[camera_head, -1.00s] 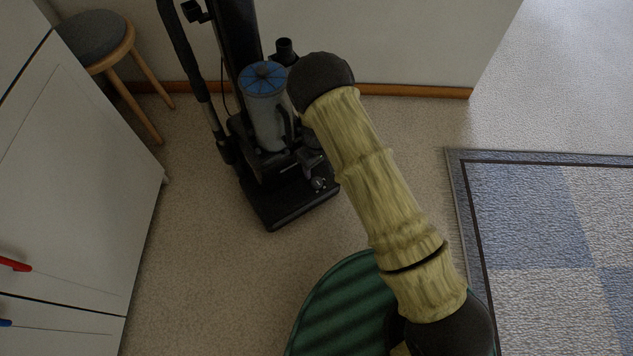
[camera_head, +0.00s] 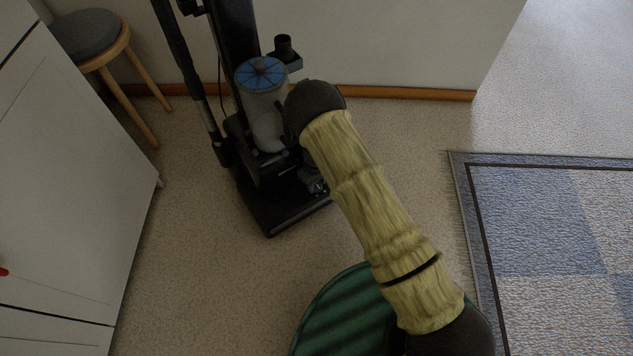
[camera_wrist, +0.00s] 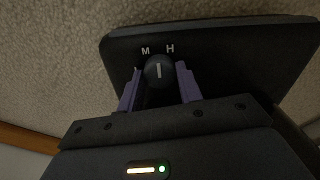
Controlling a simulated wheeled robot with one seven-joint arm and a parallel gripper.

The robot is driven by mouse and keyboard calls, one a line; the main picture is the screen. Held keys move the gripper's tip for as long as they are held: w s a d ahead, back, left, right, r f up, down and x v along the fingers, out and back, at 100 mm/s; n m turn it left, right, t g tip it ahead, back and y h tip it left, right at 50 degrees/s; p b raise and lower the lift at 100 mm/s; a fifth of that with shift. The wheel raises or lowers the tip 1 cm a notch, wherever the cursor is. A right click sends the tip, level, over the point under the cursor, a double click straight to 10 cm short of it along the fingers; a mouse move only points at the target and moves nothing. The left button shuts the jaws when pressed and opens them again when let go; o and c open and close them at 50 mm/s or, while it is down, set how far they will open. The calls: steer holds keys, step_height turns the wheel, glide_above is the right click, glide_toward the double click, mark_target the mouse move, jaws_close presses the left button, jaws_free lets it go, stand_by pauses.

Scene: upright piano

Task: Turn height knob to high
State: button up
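The black upright vacuum cleaner (camera_head: 275,210) stands on the carpet near the wall, with a blue-topped clear canister. In the wrist view its dark base (camera_wrist: 230,55) shows a round black height knob (camera_wrist: 159,70) with a white line. The line points up, between the white letters M and H. My gripper (camera_wrist: 160,82) has its two purple fingers on either side of the knob, apart from each other. Contact with the knob cannot be told for certain. In the head view my arm hides part of the vacuum, and the knob cannot be made out.
A round stool (camera_head: 88,35) stands at the back left beside a white cabinet (camera_head: 65,180). A blue patterned rug (camera_head: 530,215) lies at the right. A white wall (camera_head: 400,45) is behind the vacuum. Carpet between cabinet and vacuum is clear.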

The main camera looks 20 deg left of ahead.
steer(key=c, duration=0.3)
steer(key=shift+c, duration=0.2)
steer(key=shift+r+m+p, duration=0.1)
steer(key=shift+m+p, duration=0.3)
steer(key=shift+p, duration=0.15)
steer(key=shift+m+p, duration=0.8)
steer(key=shift+p, duration=0.2)
steer(key=shift+m+p, duration=1.25)
steer(key=shift+m, duration=0.55)
steer(key=o, duration=1)
